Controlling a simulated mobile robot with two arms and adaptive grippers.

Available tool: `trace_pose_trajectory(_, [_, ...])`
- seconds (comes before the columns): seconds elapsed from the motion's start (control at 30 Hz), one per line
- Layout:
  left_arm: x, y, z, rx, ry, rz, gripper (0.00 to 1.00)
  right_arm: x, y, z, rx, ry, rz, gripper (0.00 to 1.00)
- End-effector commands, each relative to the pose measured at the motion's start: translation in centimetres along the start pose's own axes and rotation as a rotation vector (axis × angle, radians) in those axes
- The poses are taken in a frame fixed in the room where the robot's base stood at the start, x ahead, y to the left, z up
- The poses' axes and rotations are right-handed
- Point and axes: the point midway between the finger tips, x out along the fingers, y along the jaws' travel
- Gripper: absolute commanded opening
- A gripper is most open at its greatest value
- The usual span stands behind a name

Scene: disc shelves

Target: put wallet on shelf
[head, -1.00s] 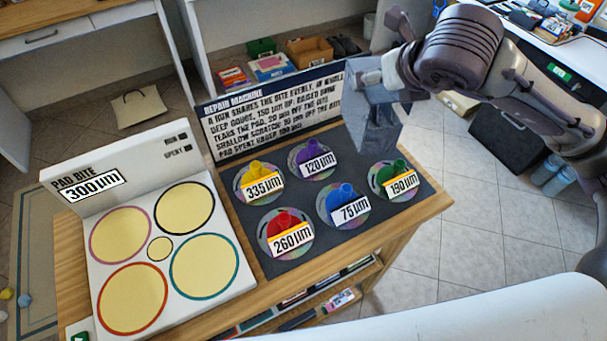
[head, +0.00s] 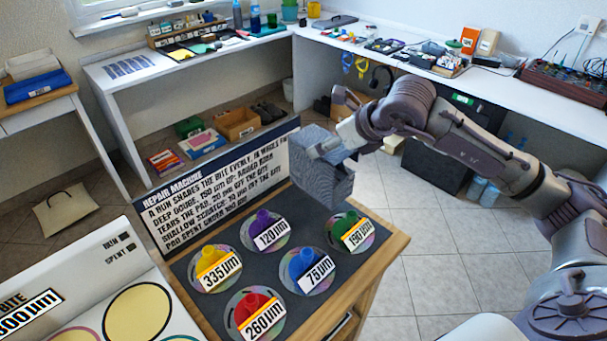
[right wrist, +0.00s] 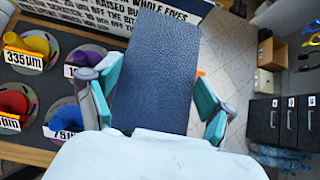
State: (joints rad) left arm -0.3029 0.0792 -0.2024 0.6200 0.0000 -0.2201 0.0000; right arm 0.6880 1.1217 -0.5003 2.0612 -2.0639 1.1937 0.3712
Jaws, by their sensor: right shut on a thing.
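The wallet (head: 318,178) is a dark blue-grey, textured, box-like thing. It is held in the air beside the sign, above the back right of the table. My right gripper (head: 338,143) is shut on it. In the right wrist view the wallet (right wrist: 160,70) stands between the teal finger pads of my right gripper (right wrist: 158,100). My left gripper is in neither view. A low shelf space under the white back counter (head: 190,62) holds boxes.
A wooden table (head: 385,255) carries a dark mat with several discs and coloured, labelled knobs. A sign (head: 220,190) stands at its back edge. A white pad panel (head: 85,290) is at left. The counter at right (head: 400,60) is cluttered.

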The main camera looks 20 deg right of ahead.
Motion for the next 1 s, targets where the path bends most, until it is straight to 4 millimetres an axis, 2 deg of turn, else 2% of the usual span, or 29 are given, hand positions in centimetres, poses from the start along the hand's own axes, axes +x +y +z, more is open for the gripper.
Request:
trace_pose_trajectory(0.03, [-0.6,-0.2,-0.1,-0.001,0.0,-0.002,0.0,0.8,1.2,0.3,0.0,-0.001,0.007,0.27])
trace_pose_trajectory(0.1, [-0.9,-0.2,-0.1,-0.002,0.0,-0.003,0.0,1.9,2.3,0.2,0.0,-0.001,0.006,0.27])
trace_pose_trajectory(0.3, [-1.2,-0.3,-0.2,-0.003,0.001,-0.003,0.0,3.8,3.9,0.1,0.001,-0.001,0.0,0.27])
trace_pose_trajectory(0.63, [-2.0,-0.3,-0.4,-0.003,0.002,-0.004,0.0,6.5,4.0,-2.7,0.001,0.002,-0.002,0.27])
trace_pose_trajectory(1.0, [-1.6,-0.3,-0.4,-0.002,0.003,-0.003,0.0,7.0,4.0,-3.1,0.001,-0.001,-0.002,0.27])
